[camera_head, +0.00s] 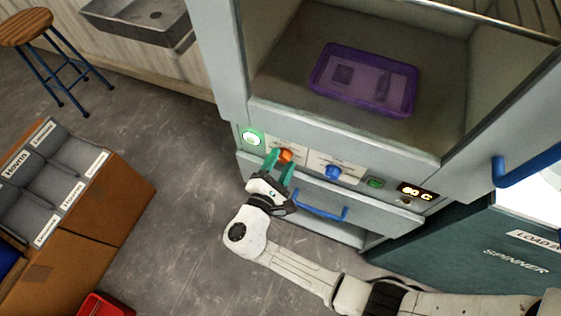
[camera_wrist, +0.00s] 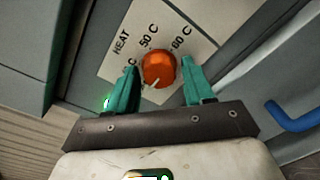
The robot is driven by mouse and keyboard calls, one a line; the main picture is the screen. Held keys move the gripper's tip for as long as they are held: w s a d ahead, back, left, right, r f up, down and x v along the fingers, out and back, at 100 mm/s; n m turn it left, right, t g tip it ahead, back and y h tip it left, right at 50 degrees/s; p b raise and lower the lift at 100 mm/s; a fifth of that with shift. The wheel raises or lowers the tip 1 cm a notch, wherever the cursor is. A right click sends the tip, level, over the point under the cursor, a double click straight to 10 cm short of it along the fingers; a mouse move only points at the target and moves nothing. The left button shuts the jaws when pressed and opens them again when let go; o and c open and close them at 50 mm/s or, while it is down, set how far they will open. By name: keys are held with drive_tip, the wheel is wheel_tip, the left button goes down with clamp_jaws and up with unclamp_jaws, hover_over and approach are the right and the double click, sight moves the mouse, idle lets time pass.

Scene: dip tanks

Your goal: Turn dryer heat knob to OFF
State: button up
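The orange heat knob (camera_head: 286,156) is on the dryer's front panel, below the open chamber. In the wrist view the knob (camera_wrist: 158,67) sits on a white plate (camera_wrist: 190,27) marked HEAT, 50 C and 60 C. Another label ending in C is partly hidden by the left finger. A pale mark shows at the knob's lower edge; I cannot tell surely where its pointer is set. My gripper (camera_head: 278,164) has teal fingers. In the wrist view the gripper (camera_wrist: 160,76) is open, with one finger on each side of the knob and gaps showing.
Right of the knob are a blue knob (camera_head: 333,172), a green switch (camera_head: 376,183) and a lit display (camera_head: 415,190) seeming to read 60 C. A green lit button (camera_head: 252,138) is to the left. A drawer with a blue handle (camera_head: 320,205) lies below. A purple tray (camera_head: 364,80) is in the chamber.

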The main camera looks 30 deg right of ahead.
drive_tip(key=shift+o, duration=0.9)
drive_tip(key=b+v, duration=0.1)
drive_tip(key=v, duration=0.9)
drive_tip(key=shift+s+a, duration=0.3)
